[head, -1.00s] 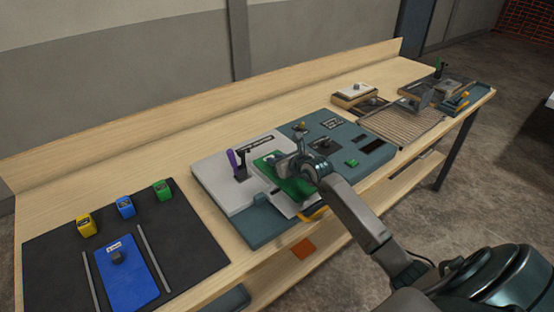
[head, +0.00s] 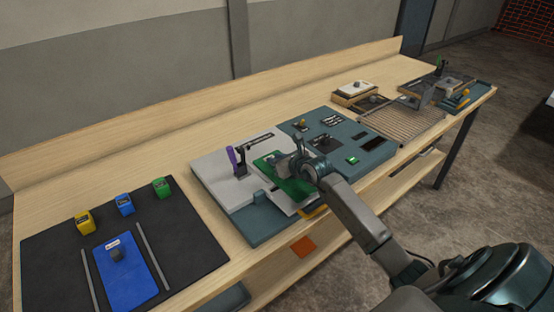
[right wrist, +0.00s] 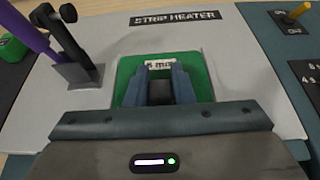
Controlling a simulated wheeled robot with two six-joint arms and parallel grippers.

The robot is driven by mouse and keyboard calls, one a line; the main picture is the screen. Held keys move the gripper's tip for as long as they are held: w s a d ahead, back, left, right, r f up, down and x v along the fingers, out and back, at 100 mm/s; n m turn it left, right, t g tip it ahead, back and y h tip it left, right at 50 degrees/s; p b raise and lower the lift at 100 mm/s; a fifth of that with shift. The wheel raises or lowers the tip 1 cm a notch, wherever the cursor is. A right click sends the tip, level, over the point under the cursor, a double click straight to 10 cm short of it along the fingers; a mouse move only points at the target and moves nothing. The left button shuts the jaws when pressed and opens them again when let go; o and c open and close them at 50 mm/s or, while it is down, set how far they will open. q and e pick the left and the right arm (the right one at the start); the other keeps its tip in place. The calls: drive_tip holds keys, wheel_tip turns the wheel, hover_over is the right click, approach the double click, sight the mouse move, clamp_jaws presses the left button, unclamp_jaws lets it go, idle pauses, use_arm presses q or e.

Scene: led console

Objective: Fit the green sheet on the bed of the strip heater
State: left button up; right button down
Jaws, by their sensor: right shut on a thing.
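The green sheet (head: 290,187) lies over the light grey bed of the strip heater (head: 213,171); whether it rests flat on it I cannot tell. In the right wrist view the green sheet (right wrist: 199,75) shows around my fingers, with a white thickness label at its far edge. My right gripper (right wrist: 160,92) is shut on the dark knob on the sheet; in the head view the gripper (head: 295,167) partly hides the sheet. The strip heater (right wrist: 115,50) has its name plate beyond the sheet. My left gripper is not in view.
A purple-handled lever clamp (head: 234,160) stands left of the sheet. A teal control box (head: 330,128) with a switch adjoins the heater on the right. A black mat (head: 190,235) holds a blue sheet (head: 125,270) and yellow, blue and green blocks. An orange piece (head: 303,246) lies below the bench top.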

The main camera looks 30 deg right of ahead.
drive_tip(key=shift+f, duration=0.4)
idle(0.3)
drive_tip(key=c, duration=1.2)
unclamp_jaws()
drive_tip(key=shift+o, duration=0.2)
drive_tip(key=shift+s, duration=0.1)
drive_tip(key=b+v, duration=0.2)
drive_tip(key=v, duration=0.7)
drive_tip(key=shift+b, duration=0.4)
drive_tip(key=shift+v, duration=0.85)
drive_tip(key=shift+a, duration=0.15)
